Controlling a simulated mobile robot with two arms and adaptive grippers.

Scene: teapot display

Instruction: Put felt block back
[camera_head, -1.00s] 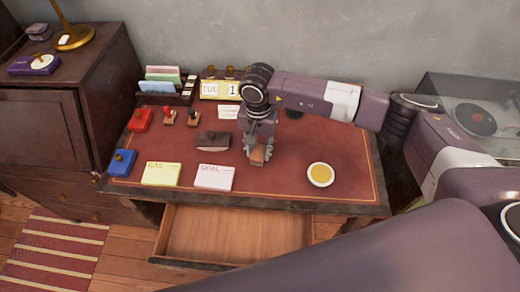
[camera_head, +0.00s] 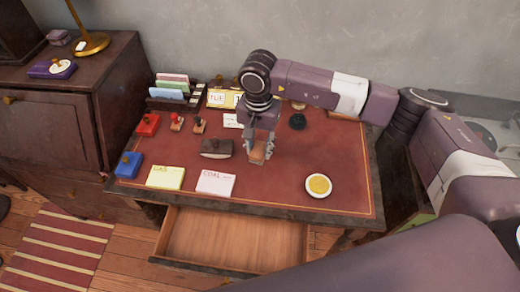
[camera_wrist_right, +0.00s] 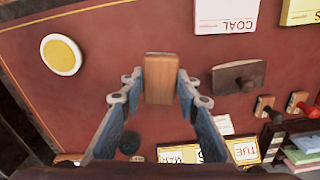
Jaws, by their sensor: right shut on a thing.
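The felt block (camera_head: 257,153) is a small block with a wooden, light-brown face. My right gripper (camera_head: 258,150) is shut on it, pointing down over the middle of the red desk top (camera_head: 290,185). In the right wrist view the block (camera_wrist_right: 160,78) sits between the two fingertips of the gripper (camera_wrist_right: 157,88). Its felt side does not show clearly. I cannot tell whether the block touches the desk or hangs just above it. My left gripper is not in view.
A dark rocker blotter (camera_head: 216,147) lies just left of the gripper. A round yellow pad (camera_head: 318,185) lies to the right. Two note cards (camera_head: 215,183) lie at the front. Stamps (camera_head: 176,122) and a card rack (camera_head: 172,92) stand behind. The drawer (camera_head: 235,240) is open.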

